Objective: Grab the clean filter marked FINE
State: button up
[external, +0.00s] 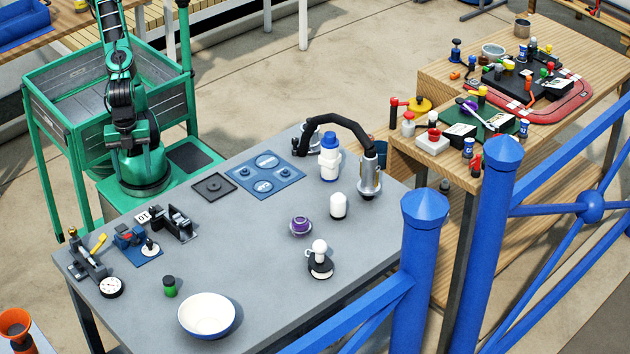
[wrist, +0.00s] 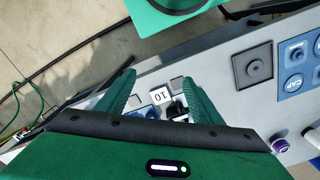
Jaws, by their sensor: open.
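I cannot read FINE on any object, so I cannot tell which one is the clean filter. On the grey table (external: 236,258) in the external view stand a blue-and-white bottle (external: 329,160), a white capped cylinder (external: 338,206), a small purple round part (external: 300,225) and a silver canister (external: 369,180) with a black curved hose. The purple part also shows at the lower right of the wrist view (wrist: 279,144). My gripper (wrist: 158,76) is open and empty, its green fingers spread above the table's left end. A white tag marked 10 (wrist: 160,96) shows between the fingers.
A blue panel with round recesses (external: 265,175) and a dark square plate (external: 214,187) lie at the back. Small fixtures (external: 172,222), a dial gauge (external: 111,287), a green jar (external: 169,287) and a white bowl (external: 207,315) occupy the left and front. The table's middle is clear.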

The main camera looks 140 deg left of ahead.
aim_at(329, 133)
notch_tip(329, 133, up, 5)
jog(key=w+a+f+n+t+y, duration=0.1)
jog(key=w+a+f+n+t, duration=0.15)
jog(key=w+a+n, duration=0.65)
jog(key=w+a+f+n+t+y, duration=0.1)
jog(key=w+a+f+n+t, duration=0.15)
jog(key=w+a, duration=0.8)
jog(key=w+a+r+n+y, duration=0.1)
jog(key=w+a+n+y, duration=0.1)
jog(key=a, duration=0.7)
jog(key=w+a+r+n+t+y, duration=0.1)
jog(key=a+y, duration=0.3)
jog(key=a, duration=0.5)
jog(key=w+a+r+n+t+y, duration=0.1)
jog(key=w+a+n+y, duration=0.2)
jog(key=a, duration=0.6)
jog(key=shift+w+r, duration=0.3)
jog(key=shift+r, duration=0.1)
jog(key=f, duration=0.7)
jog(key=shift+w+d+f, duration=0.1)
jog(key=shift+d+f, duration=0.05)
jog(key=shift+d, duration=0.1)
jog(key=shift+f+t, duration=0.3)
jog(key=shift+f, duration=0.2)
jog(key=shift+x, duration=3.75)
